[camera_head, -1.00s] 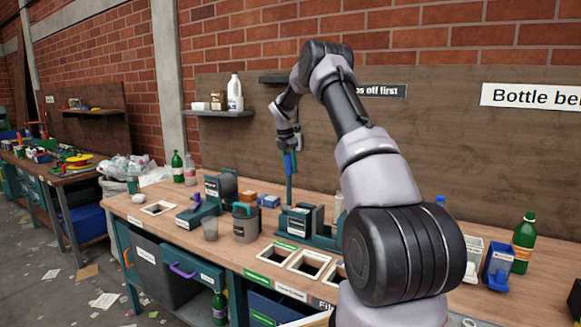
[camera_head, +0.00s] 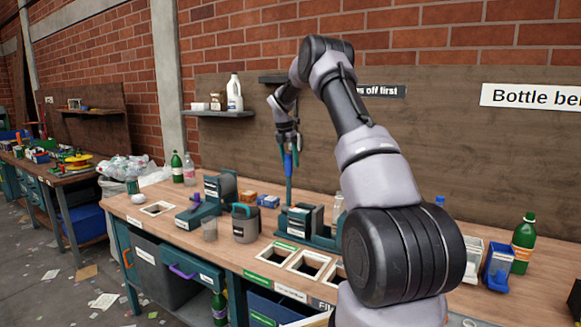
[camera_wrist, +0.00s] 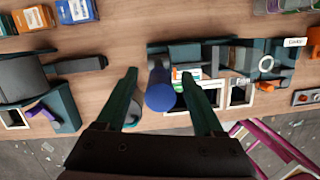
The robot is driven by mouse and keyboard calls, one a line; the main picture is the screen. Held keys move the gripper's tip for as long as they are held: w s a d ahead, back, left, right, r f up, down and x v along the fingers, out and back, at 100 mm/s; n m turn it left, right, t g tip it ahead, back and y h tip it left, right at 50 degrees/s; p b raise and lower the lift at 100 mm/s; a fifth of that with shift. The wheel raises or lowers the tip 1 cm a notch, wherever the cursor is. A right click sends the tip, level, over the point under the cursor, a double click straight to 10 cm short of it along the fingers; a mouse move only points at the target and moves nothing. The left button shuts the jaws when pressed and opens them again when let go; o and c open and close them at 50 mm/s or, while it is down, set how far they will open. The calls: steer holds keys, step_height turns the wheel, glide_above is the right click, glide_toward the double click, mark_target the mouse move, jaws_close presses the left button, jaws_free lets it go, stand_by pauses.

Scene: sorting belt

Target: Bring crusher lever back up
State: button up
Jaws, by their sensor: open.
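The crusher (camera_head: 310,222) is a dark teal machine on the workbench, and its label shows in the wrist view (camera_wrist: 295,42). Its lever (camera_head: 288,164) stands upright, with a blue grip at the top. My gripper (camera_head: 288,140) is at the top of the lever and points down. In the wrist view, the round blue end of the lever (camera_wrist: 160,97) lies between the two open fingers of my gripper (camera_wrist: 159,76). A gap shows on each side, and the fingers are not closed on it.
Framed openings (camera_head: 308,264) line the front edge. A green bottle (camera_head: 524,240) stands at the right.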

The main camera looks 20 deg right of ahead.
steer(key=v, duration=0.8)
